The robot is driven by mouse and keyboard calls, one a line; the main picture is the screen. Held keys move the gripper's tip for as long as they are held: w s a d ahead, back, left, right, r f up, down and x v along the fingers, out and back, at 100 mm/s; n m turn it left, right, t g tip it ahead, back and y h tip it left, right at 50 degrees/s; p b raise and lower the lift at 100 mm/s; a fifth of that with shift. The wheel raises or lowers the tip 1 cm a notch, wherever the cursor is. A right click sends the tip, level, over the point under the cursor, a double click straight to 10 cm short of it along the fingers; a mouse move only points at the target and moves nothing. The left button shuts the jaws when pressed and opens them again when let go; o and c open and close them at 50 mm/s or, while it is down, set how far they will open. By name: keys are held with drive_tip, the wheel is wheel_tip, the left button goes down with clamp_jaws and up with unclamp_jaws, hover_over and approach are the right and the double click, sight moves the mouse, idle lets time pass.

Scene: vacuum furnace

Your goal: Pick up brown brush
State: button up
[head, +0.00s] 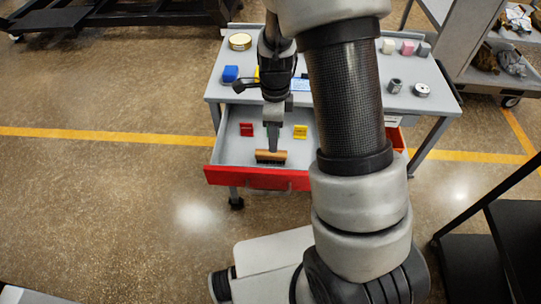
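The brown brush (271,157) has a brown wooden back and dark bristles. It lies in the open red-fronted drawer (229,150) of the grey workbench, near the drawer's front wall. My gripper (273,147) points down into the drawer, with its tips at the brush's back. The fingers hide a small part of the brush. From this view I cannot tell whether the fingers are apart, touch the brush or grip it.
A red block (246,130) and a yellow block (300,131) lie in the drawer behind the brush. The grey tabletop (217,91) above holds a blue block (230,73), a round tin (240,41) and several small parts. A shelf cart (487,50) stands at the right.

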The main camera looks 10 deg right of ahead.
drive_tip(key=f, duration=0.4)
drive_tip(key=f+b, duration=0.1)
drive_tip(key=f, duration=0.4)
drive_tip(key=shift+w+a+f, duration=0.2)
drive_tip(key=shift+f, duration=0.1)
clamp_jaws()
drive_tip(key=shift+r+p, duration=0.65)
drive_tip(key=shift+r, duration=4.4)
